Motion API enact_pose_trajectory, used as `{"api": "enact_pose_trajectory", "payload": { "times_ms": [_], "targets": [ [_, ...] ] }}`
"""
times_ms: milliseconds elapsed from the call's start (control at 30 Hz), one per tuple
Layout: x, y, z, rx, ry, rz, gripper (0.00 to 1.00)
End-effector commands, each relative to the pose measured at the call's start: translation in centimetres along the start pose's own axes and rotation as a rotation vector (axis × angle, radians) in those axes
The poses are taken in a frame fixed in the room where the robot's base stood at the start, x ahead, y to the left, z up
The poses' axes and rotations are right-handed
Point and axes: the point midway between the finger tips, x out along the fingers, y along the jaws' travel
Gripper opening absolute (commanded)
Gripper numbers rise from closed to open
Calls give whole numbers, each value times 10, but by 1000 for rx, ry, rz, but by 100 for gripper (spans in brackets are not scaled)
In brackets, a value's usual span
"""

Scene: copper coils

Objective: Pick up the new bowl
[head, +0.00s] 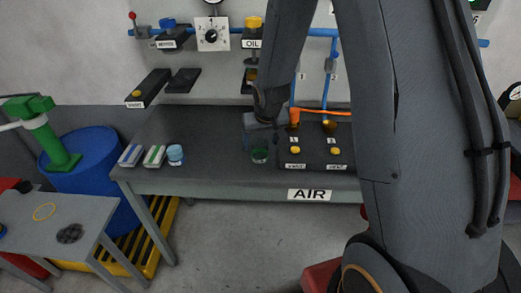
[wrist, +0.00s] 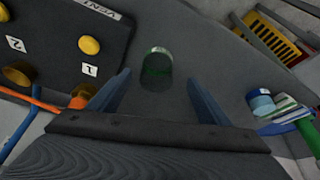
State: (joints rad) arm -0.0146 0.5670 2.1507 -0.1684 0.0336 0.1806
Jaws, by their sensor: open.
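A small dark, see-through cup with a green band, which looks like the new bowl (head: 260,153), stands on the grey bench below my gripper. In the wrist view the bowl (wrist: 157,54) has a pale rim and lies ahead of and between my fingertips. My gripper (head: 262,136) is open, with both blue fingers apart in the wrist view (wrist: 159,77). The fingers do not appear to touch the bowl. In the head view my wrist hides part of the space above it.
A black box with yellow buttons (head: 312,152) stands close right of the bowl, with orange and blue pipes above it. A blue-white jar (head: 176,155) and two small boxes (head: 143,155) are at the bench's left. Bare bench (head: 215,150) lies between.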

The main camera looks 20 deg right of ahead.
Motion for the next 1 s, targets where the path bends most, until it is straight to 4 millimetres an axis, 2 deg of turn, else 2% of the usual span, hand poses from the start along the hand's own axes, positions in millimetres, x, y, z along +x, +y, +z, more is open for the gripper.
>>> {"api": "enact_pose_trajectory", "payload": {
  "times_ms": [200,367,700,1000],
  "targets": [
    [25,1,0,1,1,0,71],
    [34,2,0,2,1,0,71],
    [76,6,2,2,1,-1,71],
    [77,6,1,1,2,-1,70]
  ]
}}
